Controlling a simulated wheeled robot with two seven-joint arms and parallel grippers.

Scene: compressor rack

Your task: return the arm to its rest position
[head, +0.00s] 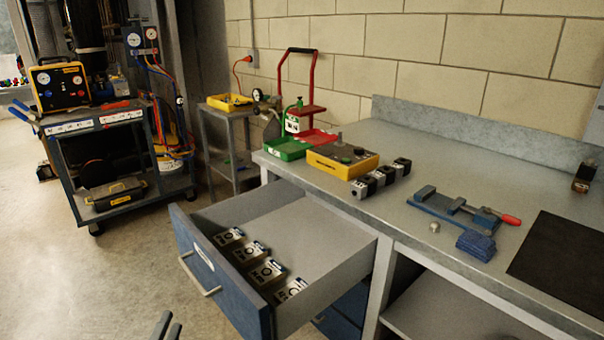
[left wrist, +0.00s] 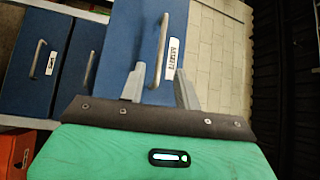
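My left gripper (head: 167,327) shows only by its fingertips at the bottom edge of the head view, in front of the open drawer and below its handle. In the left wrist view my left gripper (left wrist: 158,82) has its two fingers apart with nothing held between them. The drawer handle (left wrist: 163,45) shows beyond the fingers and appears clear of them. The rest of the left arm is hidden. My right gripper is in neither view.
The blue-fronted drawer (head: 218,272) stands pulled out, with several small boxes (head: 268,271) inside. A tool cart (head: 105,165) stands at the left. Floor left of the drawer is clear.

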